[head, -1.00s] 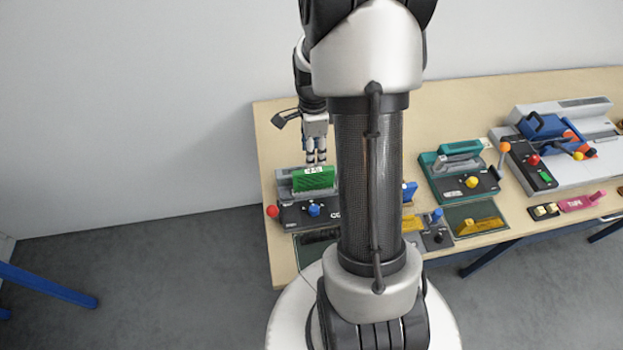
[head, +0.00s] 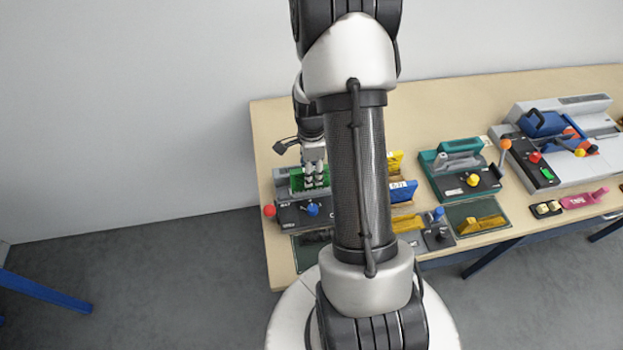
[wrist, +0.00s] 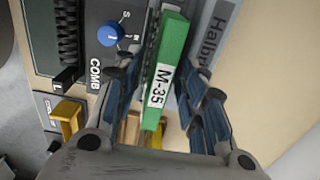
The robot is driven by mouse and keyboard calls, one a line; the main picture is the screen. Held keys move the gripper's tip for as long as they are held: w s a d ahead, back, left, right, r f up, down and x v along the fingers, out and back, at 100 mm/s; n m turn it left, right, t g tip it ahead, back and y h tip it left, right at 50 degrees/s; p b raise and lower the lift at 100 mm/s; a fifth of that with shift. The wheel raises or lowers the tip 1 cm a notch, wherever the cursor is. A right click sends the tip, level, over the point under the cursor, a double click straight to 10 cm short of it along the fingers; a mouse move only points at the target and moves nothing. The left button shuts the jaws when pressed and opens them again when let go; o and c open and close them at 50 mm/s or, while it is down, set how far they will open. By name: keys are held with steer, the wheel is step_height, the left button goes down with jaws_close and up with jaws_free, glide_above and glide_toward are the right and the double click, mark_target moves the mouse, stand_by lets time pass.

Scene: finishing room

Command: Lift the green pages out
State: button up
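The green pages (head: 297,181) stand upright in a grey and black machine labelled COMB (head: 290,213) at the table's left end. In the wrist view the green pages (wrist: 172,50) carry a white M-35 label. My gripper (head: 315,183) is down at the pages in the head view. In the wrist view my gripper (wrist: 156,85) is open, with its fingers on either side of the pages and gaps showing. The lower part of the pages in the machine is hidden.
The machine has a blue knob (wrist: 110,33) and a red ball lever (head: 269,210). To the right stand blue pages (head: 404,191), a teal machine (head: 430,163) and a larger grey-blue machine (head: 545,125). The table's back strip (head: 440,105) is clear.

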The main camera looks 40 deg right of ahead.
steer(key=shift+c, duration=0.5)
jaws_close()
steer(key=shift+r, duration=0.1)
